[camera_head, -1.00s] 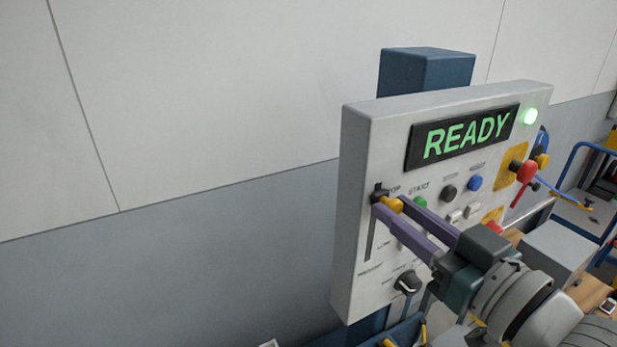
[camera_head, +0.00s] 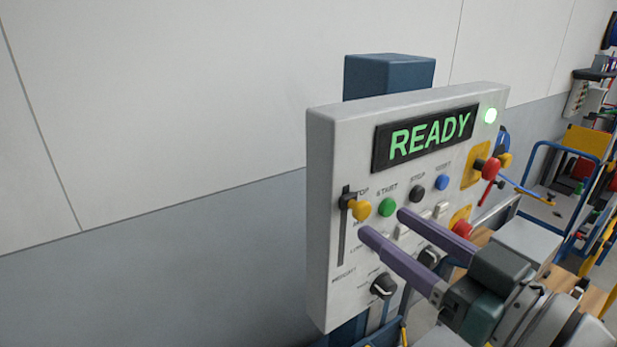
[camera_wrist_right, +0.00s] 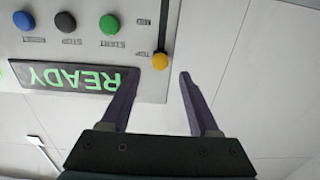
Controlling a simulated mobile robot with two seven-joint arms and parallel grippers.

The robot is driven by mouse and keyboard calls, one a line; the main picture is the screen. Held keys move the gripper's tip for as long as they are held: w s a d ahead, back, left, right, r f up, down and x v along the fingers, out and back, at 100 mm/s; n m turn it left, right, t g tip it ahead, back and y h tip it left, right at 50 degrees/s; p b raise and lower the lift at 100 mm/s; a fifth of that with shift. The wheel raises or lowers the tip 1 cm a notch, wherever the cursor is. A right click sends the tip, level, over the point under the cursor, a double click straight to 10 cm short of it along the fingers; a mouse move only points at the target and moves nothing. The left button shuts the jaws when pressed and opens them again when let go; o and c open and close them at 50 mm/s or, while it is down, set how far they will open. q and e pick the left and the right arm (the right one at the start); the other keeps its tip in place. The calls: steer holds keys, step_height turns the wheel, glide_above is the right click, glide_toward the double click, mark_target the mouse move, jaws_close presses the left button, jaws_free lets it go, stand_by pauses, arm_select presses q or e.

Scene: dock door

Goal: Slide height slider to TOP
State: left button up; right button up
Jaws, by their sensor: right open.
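The height slider's yellow knob (camera_head: 360,209) sits near the top of its dark vertical slot (camera_head: 343,235), by the TOP label, at the left of the grey control panel (camera_head: 322,150). In the right wrist view the yellow knob (camera_wrist_right: 160,61) shows beyond the fingers, between their lines. My right gripper (camera_head: 385,225) is open and empty, with its purple fingers apart, below and right of the knob and not touching it. It also shows in the wrist view (camera_wrist_right: 158,85). My left gripper is not in view.
The panel has a green START button (camera_head: 387,207), a black button (camera_head: 417,193), a blue button (camera_head: 442,182), a dark rotary knob (camera_head: 383,286) and a red-handled lever (camera_head: 491,168). The display (camera_head: 427,137) reads READY. Wall space left of the panel is clear.

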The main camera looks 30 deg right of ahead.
steer(key=shift+s+d+b, duration=0.15)
steer(key=shift+s+b, duration=0.25)
steer(key=shift+s, duration=1)
steer(key=shift+s+d+b, duration=0.1)
steer(key=shift+s+b, duration=0.25)
steer(key=shift+s, duration=1)
